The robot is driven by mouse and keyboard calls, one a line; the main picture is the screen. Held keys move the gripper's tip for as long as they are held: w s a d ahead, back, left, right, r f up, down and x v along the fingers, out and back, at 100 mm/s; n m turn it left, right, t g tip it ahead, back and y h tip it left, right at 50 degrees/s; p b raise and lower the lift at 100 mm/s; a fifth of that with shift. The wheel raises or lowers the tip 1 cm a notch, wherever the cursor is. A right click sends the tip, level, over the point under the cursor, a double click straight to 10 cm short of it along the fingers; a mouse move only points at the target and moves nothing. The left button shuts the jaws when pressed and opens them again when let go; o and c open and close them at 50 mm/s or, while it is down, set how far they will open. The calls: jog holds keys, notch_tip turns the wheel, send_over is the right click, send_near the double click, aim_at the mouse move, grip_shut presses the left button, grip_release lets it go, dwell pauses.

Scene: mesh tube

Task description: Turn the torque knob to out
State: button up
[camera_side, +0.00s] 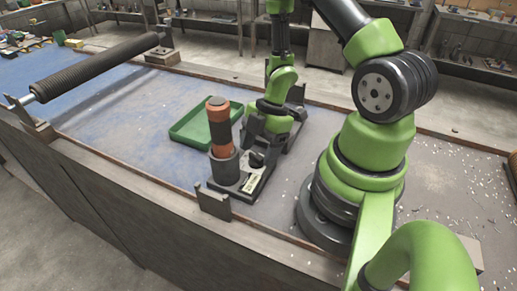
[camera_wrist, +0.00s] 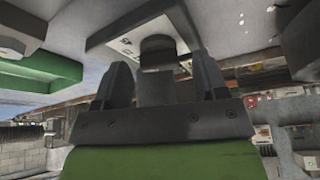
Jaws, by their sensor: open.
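The torque knob (camera_wrist: 157,50) is a short dark cylinder on a grey base (camera_wrist: 103,36) with a pale label, seen upside down in the wrist view. In the side view the dark knob (camera_side: 257,160) stands on the base beside a holder (camera_side: 225,168) with an upright orange and black tool (camera_side: 219,125). My gripper (camera_side: 259,148) is low over the base, close to the knob. In the wrist view my gripper (camera_wrist: 162,75) is open, its fingers apart with the knob near the gap between their tips. I cannot tell whether they touch it. The knob's setting is not legible.
A green tray (camera_side: 180,136) lies behind the tool holder, near my gripper. A dark mesh roller (camera_side: 95,68) on supports lies at the left. A small bracket (camera_side: 214,204) stands at the bench's front edge. The blue bench top at left is mostly clear.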

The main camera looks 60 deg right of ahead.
jog(key=shift+a+f, duration=0.1)
jog(key=shift+f, duration=0.1)
jog(key=shift+c, duration=0.5)
jog(key=c, duration=0.8)
jog(key=shift+n, duration=0.3)
jog(key=n, duration=0.1)
jog(key=n+g, duration=0.1)
jog(key=n, duration=0.1)
jog(key=n+g, duration=0.1)
jog(key=shift+w+n, duration=0.25)
jog(key=shift+n, duration=0.05)
jog(key=n+g, duration=0.1)
jog(key=n, duration=0.1)
jog(key=n+g, duration=0.1)
jog(key=n, duration=0.2)
jog(key=shift+w+n+h, duration=0.1)
jog(key=shift+n+h, duration=0.2)
